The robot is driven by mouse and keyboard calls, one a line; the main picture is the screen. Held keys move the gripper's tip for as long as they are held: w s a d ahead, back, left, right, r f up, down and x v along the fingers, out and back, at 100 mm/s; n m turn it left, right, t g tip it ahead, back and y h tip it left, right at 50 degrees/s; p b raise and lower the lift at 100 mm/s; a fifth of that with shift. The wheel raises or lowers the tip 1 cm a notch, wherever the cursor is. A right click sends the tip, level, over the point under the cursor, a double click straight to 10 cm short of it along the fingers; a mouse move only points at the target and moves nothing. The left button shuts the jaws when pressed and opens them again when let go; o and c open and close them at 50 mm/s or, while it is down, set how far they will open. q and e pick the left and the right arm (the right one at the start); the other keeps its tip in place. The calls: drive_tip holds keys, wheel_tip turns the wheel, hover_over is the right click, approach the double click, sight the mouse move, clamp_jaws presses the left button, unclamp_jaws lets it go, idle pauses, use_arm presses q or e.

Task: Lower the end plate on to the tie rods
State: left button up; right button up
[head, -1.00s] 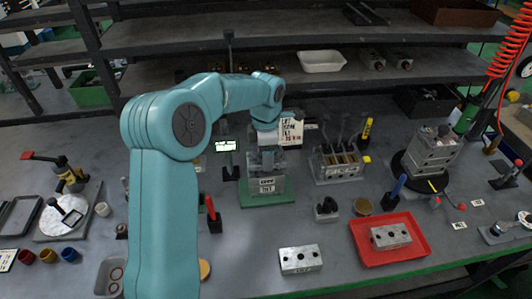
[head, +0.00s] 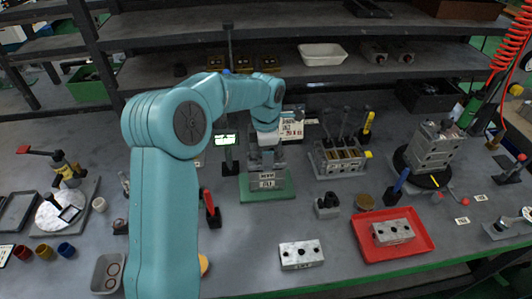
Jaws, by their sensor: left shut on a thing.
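My left arm comes in from the left, and its gripper (head: 267,146) points down over a grey metal stack (head: 267,180) on a green base plate (head: 267,190). The jaws are shut on a grey metal piece that I take to be the end plate (head: 267,158), just above or touching the stack. At this size I cannot tell a gap from contact. The tie rods are not clear, hidden by the gripper and plate. My right gripper is not in view.
A red tray (head: 424,243) holds a drilled metal block (head: 393,232). A similar block (head: 300,254) lies in front. A slotted holder (head: 338,161) with upright levers is right of the stack. A small lit screen (head: 225,140) stands left. A turntable block (head: 432,147) is farther right.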

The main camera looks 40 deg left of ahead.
use_arm(q)
drive_tip(key=shift+f, duration=0.2)
drive_tip(key=o, duration=1.3)
drive_tip(key=shift+o, duration=0.2)
wheel_tip(320, 180, up, 16)
drive_tip(key=p, duration=0.1)
drive_tip(key=shift+r, duration=0.2)
